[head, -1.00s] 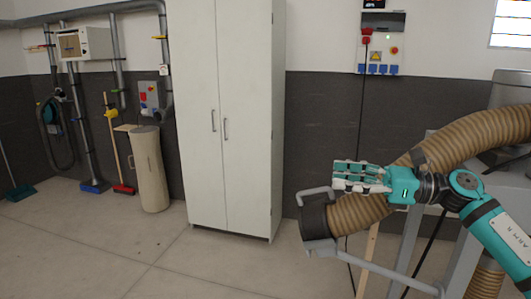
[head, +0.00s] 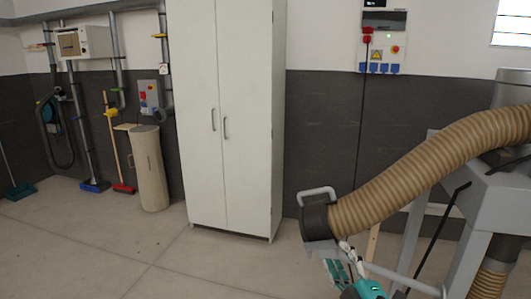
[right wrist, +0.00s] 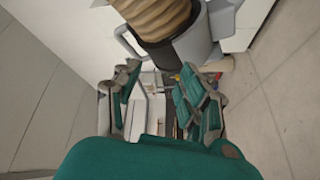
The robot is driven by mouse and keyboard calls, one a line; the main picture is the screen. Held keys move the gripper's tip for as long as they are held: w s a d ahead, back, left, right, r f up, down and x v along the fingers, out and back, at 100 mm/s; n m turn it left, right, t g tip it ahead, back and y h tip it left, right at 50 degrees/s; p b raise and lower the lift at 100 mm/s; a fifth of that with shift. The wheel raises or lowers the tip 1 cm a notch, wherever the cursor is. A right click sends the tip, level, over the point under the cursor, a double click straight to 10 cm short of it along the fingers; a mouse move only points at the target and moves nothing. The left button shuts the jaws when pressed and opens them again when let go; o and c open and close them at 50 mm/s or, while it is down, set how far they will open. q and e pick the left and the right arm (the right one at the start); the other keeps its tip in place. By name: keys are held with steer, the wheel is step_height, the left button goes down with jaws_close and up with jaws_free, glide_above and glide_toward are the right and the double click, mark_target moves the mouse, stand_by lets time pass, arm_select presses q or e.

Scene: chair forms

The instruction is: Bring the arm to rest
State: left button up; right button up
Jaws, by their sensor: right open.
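My right gripper (head: 343,258) shows at the bottom of the head view, right of centre, with its grey and teal fingers pointing up. It is just below the dark end of a ribbed brown hose (head: 430,165). I cannot tell how much gap there is between them. In the right wrist view, the gripper (right wrist: 160,92) has its fingers spread apart with nothing held between them. The hose (right wrist: 155,18) is beyond the fingertips there. My left gripper is not in view.
The hose joins a grey machine (head: 478,200) on the right. A tall white cabinet (head: 228,120) stands at the centre wall. A beige cylinder (head: 150,170) and brooms stand left of it. A socket box (head: 383,45) hangs on the wall. The floor (head: 190,265) in front is clear.

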steer(key=s+d+f+m+g+h, duration=0.35)
steer(key=s+f+m+g, duration=0.45)
steer(key=s+f, duration=0.65)
steer(key=s+f+m+g, duration=0.3)
steer(key=s+f+g, duration=0.15)
steer(key=s, duration=0.45)
steer(key=s+f+m+g, duration=0.3)
steer(key=s+f, duration=0.2)
steer(key=s, duration=0.5)
step_height(320, 180, down, 24)
steer(key=s+d+f+g, duration=0.2)
steer(key=s+d+f, duration=0.1)
steer(key=s+f, duration=1.4)
steer(key=shift+f, duration=0.5)
steer(key=shift+s+h, duration=0.15)
steer(key=shift+h, duration=0.1)
